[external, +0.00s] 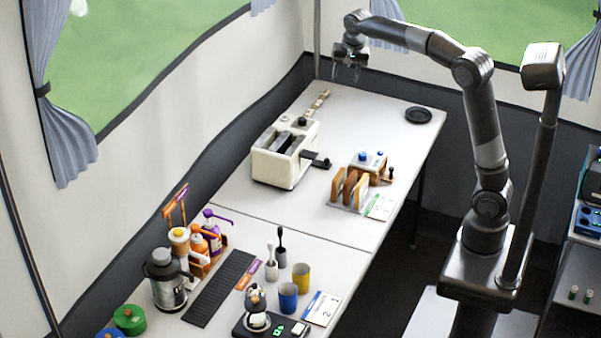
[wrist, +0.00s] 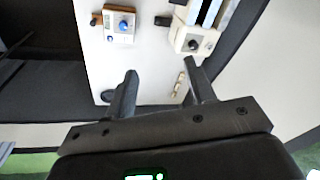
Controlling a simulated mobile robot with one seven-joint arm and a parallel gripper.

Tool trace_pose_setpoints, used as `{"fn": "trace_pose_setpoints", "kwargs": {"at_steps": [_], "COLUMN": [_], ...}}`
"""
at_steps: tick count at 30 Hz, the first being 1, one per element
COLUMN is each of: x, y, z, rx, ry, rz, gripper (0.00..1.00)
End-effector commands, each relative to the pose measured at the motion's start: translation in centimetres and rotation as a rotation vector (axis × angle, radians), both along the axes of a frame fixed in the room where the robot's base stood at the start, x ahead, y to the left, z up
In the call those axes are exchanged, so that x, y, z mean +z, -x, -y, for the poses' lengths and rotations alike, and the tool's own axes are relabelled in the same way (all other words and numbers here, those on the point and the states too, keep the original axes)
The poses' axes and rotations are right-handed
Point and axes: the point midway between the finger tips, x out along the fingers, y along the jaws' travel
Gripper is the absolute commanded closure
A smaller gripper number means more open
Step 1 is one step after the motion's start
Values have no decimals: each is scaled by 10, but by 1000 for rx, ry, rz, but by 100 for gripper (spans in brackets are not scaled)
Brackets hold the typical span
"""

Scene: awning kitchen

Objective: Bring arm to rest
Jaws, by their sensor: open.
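My gripper (external: 346,71) is held high over the far end of the white table (external: 330,240), near the tent corner. My arm is raised and stretched to the left from its base at the right. In the wrist view the two fingers of my gripper (wrist: 160,85) stand wide apart with nothing between them. The tabletop shows beyond them, well below.
Below are a white toaster (external: 285,150), a toast rack (external: 350,188), a small device with blue knobs (external: 370,163) and a black round dish (external: 418,115). Bottles, cups and a flask (external: 166,280) crowd the near end. The air around my gripper is clear.

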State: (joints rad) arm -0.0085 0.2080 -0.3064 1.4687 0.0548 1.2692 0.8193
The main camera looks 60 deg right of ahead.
Motion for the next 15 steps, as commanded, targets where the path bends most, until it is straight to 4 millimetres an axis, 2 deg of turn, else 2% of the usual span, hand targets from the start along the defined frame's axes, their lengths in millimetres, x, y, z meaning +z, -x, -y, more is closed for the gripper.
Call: {"fn": "trace_pose_setpoints", "kwargs": {"at_steps": [1, 6, 15], "x": [5, 11, 2], "y": [17, 65, 155], "z": [-8, -33, -79], "rx": [47, 217, 527], "ry": [-4, 3, 64], "rz": [15, 58, 135], "gripper": [50, 50, 50]}}
